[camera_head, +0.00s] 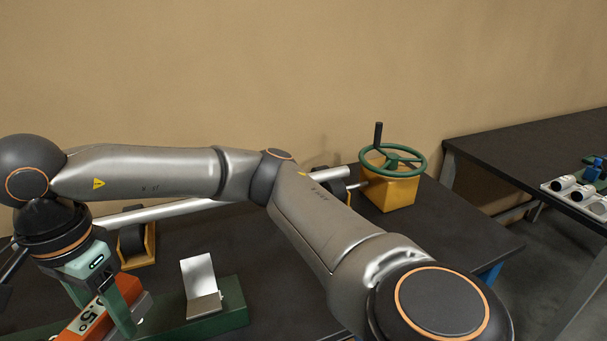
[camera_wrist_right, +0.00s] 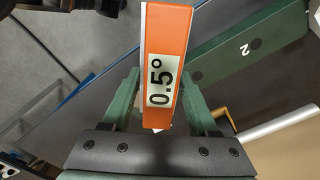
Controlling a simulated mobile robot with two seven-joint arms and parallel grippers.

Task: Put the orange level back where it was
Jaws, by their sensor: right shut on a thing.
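The orange level (camera_head: 122,290), marked 0.5°, is at the lower left of the head view, partly hidden by my right gripper. It also shows in the middle of the right wrist view (camera_wrist_right: 166,45). My right gripper (camera_head: 100,312) is shut on it, with a green finger on each side. In the right wrist view the level stands out between the fingers (camera_wrist_right: 160,100). A long green block (camera_head: 222,307) lies behind and beside the level; its end marked 2 shows in the right wrist view (camera_wrist_right: 252,45). I cannot tell whether the level touches it. My left gripper is not visible.
A bent silver plate (camera_head: 198,280) stands on the green block. A silver pipe (camera_head: 165,210) runs behind, with a yellow support (camera_head: 150,245). A green handwheel (camera_head: 400,158) tops a yellow box (camera_head: 390,192). White cylinders (camera_head: 583,192) lie on the right table. My right arm hides the middle.

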